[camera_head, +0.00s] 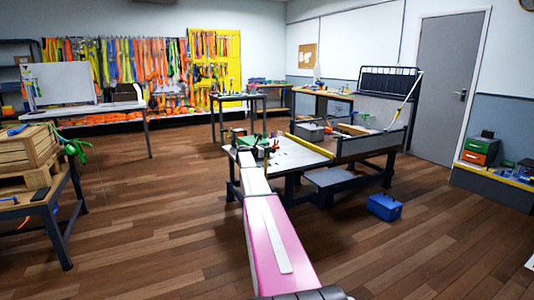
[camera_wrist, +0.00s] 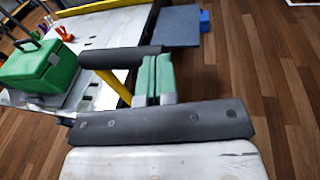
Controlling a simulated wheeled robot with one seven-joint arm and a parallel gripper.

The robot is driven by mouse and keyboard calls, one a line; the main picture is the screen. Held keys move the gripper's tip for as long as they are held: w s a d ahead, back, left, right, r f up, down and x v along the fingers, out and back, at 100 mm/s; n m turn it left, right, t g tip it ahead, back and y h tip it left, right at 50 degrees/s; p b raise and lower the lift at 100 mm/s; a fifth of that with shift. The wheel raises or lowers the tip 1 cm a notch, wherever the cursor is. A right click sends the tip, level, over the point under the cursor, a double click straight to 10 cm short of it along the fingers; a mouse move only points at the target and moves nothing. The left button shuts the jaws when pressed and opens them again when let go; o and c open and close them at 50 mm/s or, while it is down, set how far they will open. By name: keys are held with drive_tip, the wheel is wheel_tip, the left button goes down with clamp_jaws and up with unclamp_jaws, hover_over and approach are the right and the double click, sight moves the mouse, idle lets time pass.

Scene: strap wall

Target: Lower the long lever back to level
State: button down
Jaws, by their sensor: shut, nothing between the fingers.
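In the wrist view, my gripper (camera_wrist: 156,78) has its two green fingers close together with no object between them. A dark, thick bar (camera_wrist: 112,57) lies across the view just beyond and left of the fingertips. A yellow bar (camera_wrist: 114,90) runs from under it towards the lower right. These look like the long lever and its grip, but I cannot tell which part is which. The fingers overlap the dark bar's right end; contact is unclear. In the head view, a yellow upright (camera_head: 267,162) shows at the bench's near edge; my arm hides part of this area.
A green box (camera_wrist: 40,68) with a dark handle sits on the pale bench top (camera_wrist: 92,32) left of the fingers. In the head view, a low grey platform (camera_head: 338,179) and a blue bin (camera_head: 384,207) are right of my arm. The wooden floor (camera_head: 420,255) is open there.

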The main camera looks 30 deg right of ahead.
drive_tip(key=v, duration=1.3)
drive_tip(key=shift+s+r+t, duration=0.1)
drive_tip(key=shift+s+t, duration=0.05)
drive_tip(key=shift+t, duration=0.15)
